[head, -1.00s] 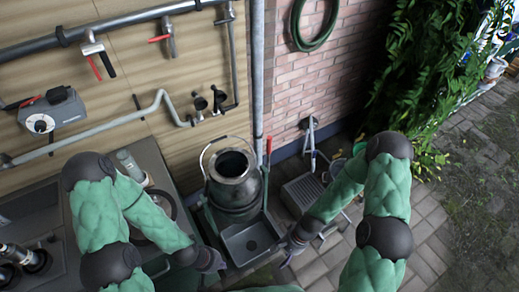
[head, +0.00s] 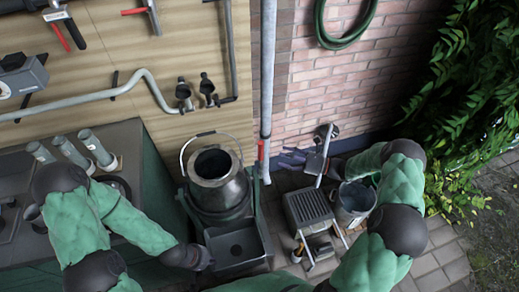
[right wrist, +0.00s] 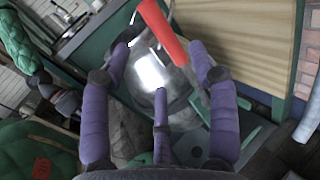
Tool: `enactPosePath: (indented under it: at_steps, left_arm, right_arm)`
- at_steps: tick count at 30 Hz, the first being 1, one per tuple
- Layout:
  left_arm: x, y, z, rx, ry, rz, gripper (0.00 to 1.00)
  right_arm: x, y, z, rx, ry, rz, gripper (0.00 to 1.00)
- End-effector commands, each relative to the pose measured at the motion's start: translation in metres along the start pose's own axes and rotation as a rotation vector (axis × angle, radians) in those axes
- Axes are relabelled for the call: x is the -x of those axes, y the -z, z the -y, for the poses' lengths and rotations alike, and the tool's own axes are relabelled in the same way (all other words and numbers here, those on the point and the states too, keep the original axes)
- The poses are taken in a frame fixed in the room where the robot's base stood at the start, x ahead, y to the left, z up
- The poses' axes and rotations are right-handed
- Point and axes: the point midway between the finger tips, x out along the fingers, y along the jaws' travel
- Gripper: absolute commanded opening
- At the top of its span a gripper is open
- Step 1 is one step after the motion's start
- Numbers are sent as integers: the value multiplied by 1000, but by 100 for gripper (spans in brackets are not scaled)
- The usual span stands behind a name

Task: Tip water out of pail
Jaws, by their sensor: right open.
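A grey metal pail (head: 345,214) stands upright on the paving at the right, partly behind my right forearm. Its contents are hard to make out. My right gripper (head: 291,157) is left of the pail and above the small grey stand, with its purple fingers pointing left. In the right wrist view, the spread fingers (right wrist: 160,85) face the shiny metal churn (right wrist: 150,72) and a red handle (right wrist: 162,32), with no clear grip on either. My left gripper (head: 206,257) is low beside the sink basin; its fingers are too small and dark to read.
The churn (head: 218,190) with a raised wire handle stands upright behind a grey basin (head: 236,248). A slatted grey stand (head: 308,208) is between basin and pail. A counter (head: 120,150) lies left, a brick wall behind, and paving is open at lower right.

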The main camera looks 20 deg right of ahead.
Motion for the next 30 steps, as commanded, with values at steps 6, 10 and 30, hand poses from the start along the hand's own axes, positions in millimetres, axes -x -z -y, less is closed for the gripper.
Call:
enactPosePath:
  at_steps: [6,10,30]
  left_arm:
    - [-8,0,3,0,0,-1,0]
    - [-14,1,5,0,0,0,0]
    - [-23,1,8,0,0,0,0]
  right_arm:
    - [-34,2,-2,1,-7,-1,60]
    - [-58,2,-2,2,-8,-2,60]
    - [-103,1,-2,1,-4,-3,60]
